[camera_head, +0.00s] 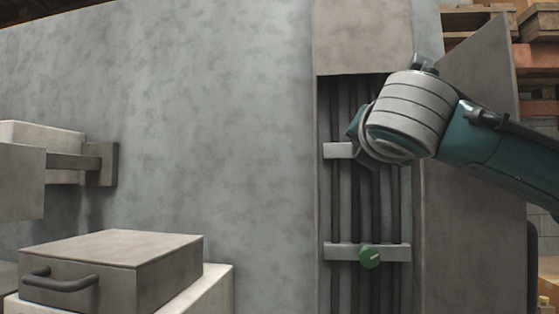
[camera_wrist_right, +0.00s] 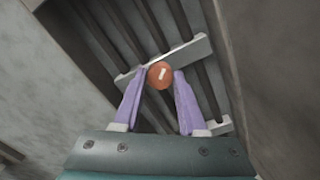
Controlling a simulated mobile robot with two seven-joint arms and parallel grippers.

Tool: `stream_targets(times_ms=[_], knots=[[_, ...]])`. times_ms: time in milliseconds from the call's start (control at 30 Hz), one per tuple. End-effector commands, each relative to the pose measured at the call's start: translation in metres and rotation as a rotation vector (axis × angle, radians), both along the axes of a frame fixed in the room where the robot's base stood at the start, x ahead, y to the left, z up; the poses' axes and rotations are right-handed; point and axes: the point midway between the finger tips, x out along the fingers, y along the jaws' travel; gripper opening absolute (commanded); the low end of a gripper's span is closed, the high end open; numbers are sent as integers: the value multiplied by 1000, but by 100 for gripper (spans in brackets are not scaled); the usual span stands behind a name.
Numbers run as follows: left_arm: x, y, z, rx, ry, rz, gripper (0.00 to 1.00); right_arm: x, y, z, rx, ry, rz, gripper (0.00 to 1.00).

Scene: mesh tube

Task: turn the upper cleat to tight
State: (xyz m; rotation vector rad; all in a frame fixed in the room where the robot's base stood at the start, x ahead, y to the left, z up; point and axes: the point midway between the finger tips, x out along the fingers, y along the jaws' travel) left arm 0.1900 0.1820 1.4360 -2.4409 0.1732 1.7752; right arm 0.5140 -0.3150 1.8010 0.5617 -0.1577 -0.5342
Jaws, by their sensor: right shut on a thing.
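The upper cleat is a pale bar (camera_head: 338,150) across dark vertical cables in an open channel; my right arm hides its knob in the head view. In the right wrist view, the upper cleat (camera_wrist_right: 193,54) carries a round orange-red knob (camera_wrist_right: 160,75) with a short, slightly tilted white mark. My right gripper (camera_wrist_right: 159,78) has its purple fingertips closed on both sides of this knob. The lower cleat (camera_head: 341,251) has a green knob (camera_head: 370,257) with a white mark. My left gripper is not in view.
An open grey door panel (camera_head: 480,150) stands right of the channel. A wide grey wall (camera_head: 220,120) lies to its left. A grey box with a handle (camera_head: 120,250) sits at the lower left. Pallets (camera_head: 540,55) are stacked behind at the right.

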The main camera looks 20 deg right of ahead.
Motion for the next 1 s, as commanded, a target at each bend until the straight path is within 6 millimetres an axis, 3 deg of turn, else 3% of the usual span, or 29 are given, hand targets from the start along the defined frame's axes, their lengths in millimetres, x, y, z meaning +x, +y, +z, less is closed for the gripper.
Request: stream_targets(times_ms=[1000], knots=[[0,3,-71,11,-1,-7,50,-1,-1,-3,826,-510,-3,0]])
